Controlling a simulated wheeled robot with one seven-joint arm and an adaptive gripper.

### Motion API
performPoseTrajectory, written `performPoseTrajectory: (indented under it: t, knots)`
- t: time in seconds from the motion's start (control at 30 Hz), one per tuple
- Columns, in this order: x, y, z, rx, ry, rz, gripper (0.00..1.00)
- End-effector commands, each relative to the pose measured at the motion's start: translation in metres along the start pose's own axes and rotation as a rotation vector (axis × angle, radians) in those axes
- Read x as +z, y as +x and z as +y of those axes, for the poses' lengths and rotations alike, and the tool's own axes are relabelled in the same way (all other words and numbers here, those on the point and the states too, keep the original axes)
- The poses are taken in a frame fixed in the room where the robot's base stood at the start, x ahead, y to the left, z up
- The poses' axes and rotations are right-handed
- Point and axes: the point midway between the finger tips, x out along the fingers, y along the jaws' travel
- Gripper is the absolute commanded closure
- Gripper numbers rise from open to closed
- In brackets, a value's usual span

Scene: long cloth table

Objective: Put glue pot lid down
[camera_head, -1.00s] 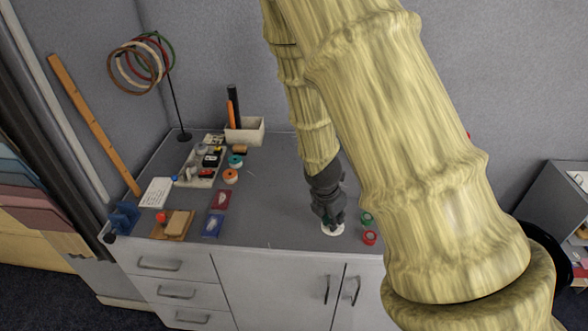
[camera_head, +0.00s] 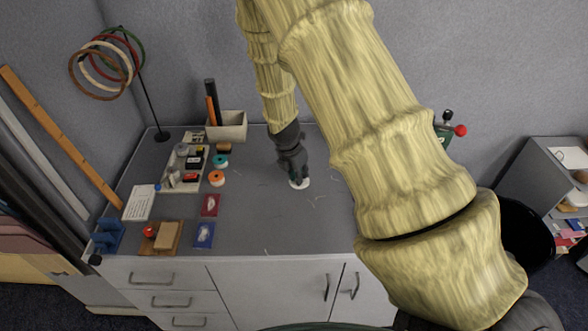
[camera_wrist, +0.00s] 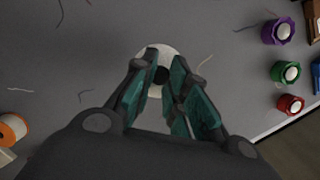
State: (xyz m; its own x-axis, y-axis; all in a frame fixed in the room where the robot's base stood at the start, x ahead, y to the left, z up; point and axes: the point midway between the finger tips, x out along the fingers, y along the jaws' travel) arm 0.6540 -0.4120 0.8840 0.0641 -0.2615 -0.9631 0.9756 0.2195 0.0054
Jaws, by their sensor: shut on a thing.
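The glue pot lid is a white disc (camera_wrist: 165,53) with a dark knob in the middle. It also shows in the head view (camera_head: 302,185), under my gripper (camera_head: 296,177). In the wrist view my gripper (camera_wrist: 162,80) has its teal-padded fingers around the dark knob, shut on it. The lid is at or very near the grey tabletop (camera_head: 270,220); I cannot tell whether it touches. No glue pot can be made out for sure.
Purple (camera_wrist: 278,31), green (camera_wrist: 285,72) and red (camera_wrist: 290,104) round pieces stand to the right in the wrist view. An orange roll (camera_head: 216,178), tray (camera_head: 172,186) and cards are at left. The tabletop around the lid is clear except for thin threads.

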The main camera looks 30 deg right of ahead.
Motion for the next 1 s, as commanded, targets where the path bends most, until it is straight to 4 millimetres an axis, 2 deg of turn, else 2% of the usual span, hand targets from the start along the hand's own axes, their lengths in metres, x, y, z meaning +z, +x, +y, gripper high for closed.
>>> performPoseTrajectory:
  t: [0.1, 0.3, 0.47, 0.8, 1.0]
  knots:
    - [0.011, 0.004, 0.021, -0.001, 0.002, 0.001, 1.00]
    - [0.020, 0.008, 0.037, 0.002, 0.001, -0.001, 1.00]
    - [0.019, 0.015, 0.042, -0.002, -0.001, 0.000, 1.00]
    - [0.012, 0.042, 0.042, -0.003, -0.001, 0.000, 1.00]
    - [0.010, 0.046, 0.042, -0.002, -0.001, 0.000, 1.00]
